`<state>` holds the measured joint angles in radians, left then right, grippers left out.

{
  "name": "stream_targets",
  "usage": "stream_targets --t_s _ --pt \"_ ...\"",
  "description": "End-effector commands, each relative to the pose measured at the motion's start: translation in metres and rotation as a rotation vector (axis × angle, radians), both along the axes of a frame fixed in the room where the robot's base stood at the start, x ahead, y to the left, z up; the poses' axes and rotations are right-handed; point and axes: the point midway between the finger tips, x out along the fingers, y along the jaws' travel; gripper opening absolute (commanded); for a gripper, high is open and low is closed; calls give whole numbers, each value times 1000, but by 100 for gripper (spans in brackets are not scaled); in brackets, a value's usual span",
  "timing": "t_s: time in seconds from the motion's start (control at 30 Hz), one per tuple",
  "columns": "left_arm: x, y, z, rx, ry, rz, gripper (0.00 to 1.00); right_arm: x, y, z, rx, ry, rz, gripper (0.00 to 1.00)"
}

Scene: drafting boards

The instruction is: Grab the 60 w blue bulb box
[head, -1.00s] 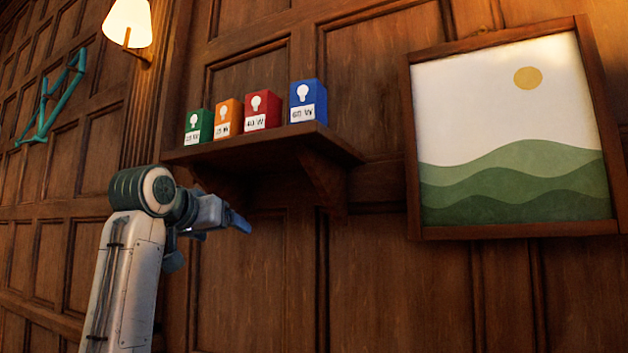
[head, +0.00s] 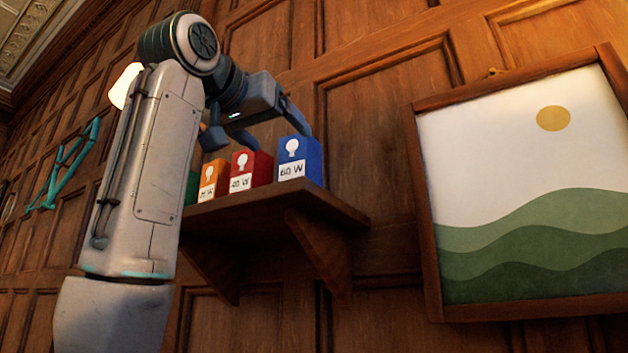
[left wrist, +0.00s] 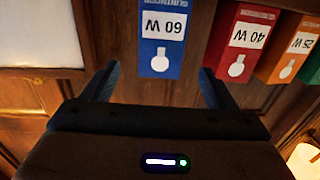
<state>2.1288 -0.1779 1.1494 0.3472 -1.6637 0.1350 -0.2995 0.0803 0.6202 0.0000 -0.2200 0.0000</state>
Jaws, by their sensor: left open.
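The blue 60 W bulb box (head: 300,160) stands upright at the right end of the row on the wooden shelf (head: 270,208). In the left wrist view the blue box (left wrist: 162,62) appears upside down, ahead of and between the two fingers. My left gripper (head: 258,138) is raised above shelf height, just left of the blue box and over the red box in the head view. In the left wrist view the left gripper (left wrist: 158,88) is open with nothing between its fingers. My right gripper is not in view.
A red 40 W box (head: 250,170) and an orange box (head: 212,180) stand left of the blue box. A green box (head: 191,187) is mostly hidden by my arm. A framed landscape picture (head: 530,265) hangs at right. A lit wall lamp (head: 124,86) is at left.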

Motion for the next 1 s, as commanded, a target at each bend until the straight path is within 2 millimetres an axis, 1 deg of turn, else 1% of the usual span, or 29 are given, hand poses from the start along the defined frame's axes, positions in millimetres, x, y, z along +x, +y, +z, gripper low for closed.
stream_targets --t_s 0.07,0.13,0.27,0.4,0.5,0.63,0.77,0.9,1.0 --pt "-2 -2 4 1 -3 -1 80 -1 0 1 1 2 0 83" --pt "2 -4 5 1 -3 -2 80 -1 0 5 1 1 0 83" --pt "18 -13 6 3 -1 -3 80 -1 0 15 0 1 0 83" --pt "38 -24 6 1 -2 -3 80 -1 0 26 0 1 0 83" --pt "46 -28 4 1 -2 -2 80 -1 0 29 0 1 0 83" --pt "52 -31 5 0 -4 -2 80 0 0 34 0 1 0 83" --pt "65 -38 7 1 -2 -2 80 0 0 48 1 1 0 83" --pt "82 -47 7 2 -1 -3 80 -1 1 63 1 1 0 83" --pt "91 -52 4 1 -2 -2 80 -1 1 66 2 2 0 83"
